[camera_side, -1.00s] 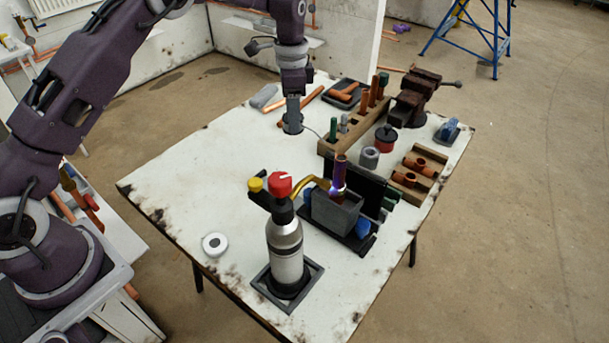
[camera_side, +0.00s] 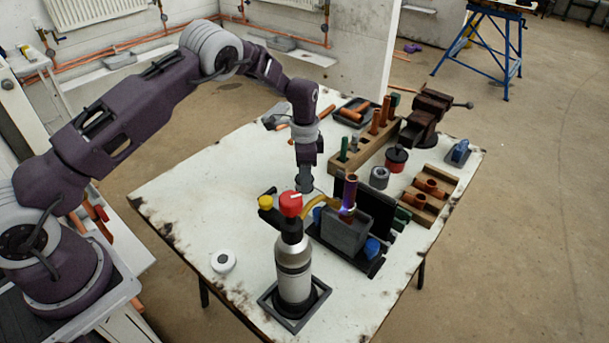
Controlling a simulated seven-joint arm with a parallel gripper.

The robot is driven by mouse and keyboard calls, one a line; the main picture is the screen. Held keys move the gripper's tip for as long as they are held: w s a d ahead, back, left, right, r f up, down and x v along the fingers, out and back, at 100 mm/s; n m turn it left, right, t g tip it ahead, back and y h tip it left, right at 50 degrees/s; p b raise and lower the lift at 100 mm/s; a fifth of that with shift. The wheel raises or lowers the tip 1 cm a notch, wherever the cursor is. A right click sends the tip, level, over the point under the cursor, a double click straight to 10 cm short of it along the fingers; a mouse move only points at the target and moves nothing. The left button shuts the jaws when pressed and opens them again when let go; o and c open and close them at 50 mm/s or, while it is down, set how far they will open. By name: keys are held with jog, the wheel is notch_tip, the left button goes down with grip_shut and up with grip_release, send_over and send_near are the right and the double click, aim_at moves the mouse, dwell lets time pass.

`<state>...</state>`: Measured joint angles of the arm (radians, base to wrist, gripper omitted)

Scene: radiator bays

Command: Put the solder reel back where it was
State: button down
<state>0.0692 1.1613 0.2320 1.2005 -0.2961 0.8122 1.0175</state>
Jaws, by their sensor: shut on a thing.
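My gripper (camera_side: 305,176) points down over the middle of the white table, behind the torch. It is shut on a small grey round thing, which looks like the solder reel (camera_side: 304,185); the fingers hide part of it. The reel is low over the table top, and I cannot tell whether it touches. A grey cylinder with a hole in its top (camera_side: 379,177) stands to the right, beside a red and black tin (camera_side: 396,158).
The lit torch (camera_side: 293,268) stands in front, its flame near an upright copper pipe (camera_side: 349,192). A white roll (camera_side: 223,261) lies at front left. A wooden tool rack (camera_side: 362,157), vise (camera_side: 425,118) and fittings block (camera_side: 430,192) line the right. The table's left is clear.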

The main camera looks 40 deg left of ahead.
jog(key=c, duration=0.7)
grip_release()
notch_tip(320, 180, up, 12)
jog(key=shift+r, duration=0.25)
jog(key=s+d+r+n+t, duration=0.25)
jog(key=s+r+n, duration=0.25)
jog(key=s+r, duration=1.45)
jog(key=s+n+t, duration=0.3)
jog(key=s+n, duration=0.1)
jog(key=s, duration=1.4)
jog(key=shift+a+f, duration=0.15)
jog(key=shift+f, duration=0.15)
